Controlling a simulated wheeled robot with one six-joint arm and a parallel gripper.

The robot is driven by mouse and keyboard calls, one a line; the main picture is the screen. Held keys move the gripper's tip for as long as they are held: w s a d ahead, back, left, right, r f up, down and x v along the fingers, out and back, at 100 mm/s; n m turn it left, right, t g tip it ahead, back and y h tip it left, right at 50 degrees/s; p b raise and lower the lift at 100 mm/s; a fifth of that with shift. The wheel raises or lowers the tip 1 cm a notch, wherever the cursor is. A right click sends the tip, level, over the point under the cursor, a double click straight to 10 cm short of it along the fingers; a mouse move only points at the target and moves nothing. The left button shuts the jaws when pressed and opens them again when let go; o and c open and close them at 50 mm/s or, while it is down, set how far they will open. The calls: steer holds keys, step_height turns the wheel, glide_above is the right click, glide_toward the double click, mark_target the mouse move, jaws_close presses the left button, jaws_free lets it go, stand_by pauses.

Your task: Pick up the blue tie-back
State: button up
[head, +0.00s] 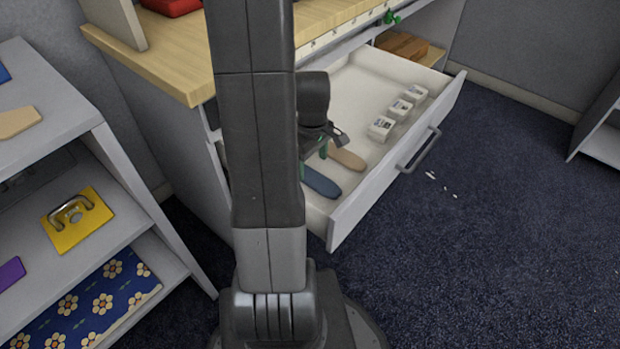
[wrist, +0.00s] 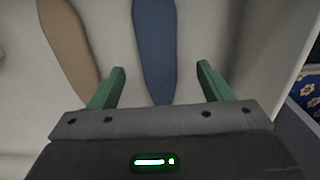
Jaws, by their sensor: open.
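The blue tie-back (head: 320,182) is a flat, rounded strip lying in the open white drawer (head: 357,208), near its left end. My gripper (head: 324,150) is over that end of the drawer, partly hidden behind my arm. In the wrist view the blue tie-back (wrist: 155,45) runs up from between the two green fingers of my gripper (wrist: 160,80). The fingers are apart, with nothing held between them. A tan tie-back (head: 346,158) lies beside the blue one; in the wrist view it is to the left (wrist: 68,45), near the left finger.
Several small white boxes (head: 381,128) stand in a row along the drawer's front side. A wooden worktop (head: 180,60) is above the drawer. A shelf unit (head: 110,165) with a yellow item (head: 85,225) stands at left.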

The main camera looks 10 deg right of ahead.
mark_target(310, 175)
steer(key=f, duration=0.1)
steer(key=f+b, duration=0.1)
steer(key=f, duration=0.3)
steer(key=shift+w+a+b, duration=0.15)
steer(key=shift+w+b, duration=0.25)
steer(key=shift+r, duration=0.1)
steer(key=shift+c, duration=0.2)
steer(key=c, duration=1)
steer(key=shift+c, duration=0.3)
steer(key=shift+r, duration=0.1)
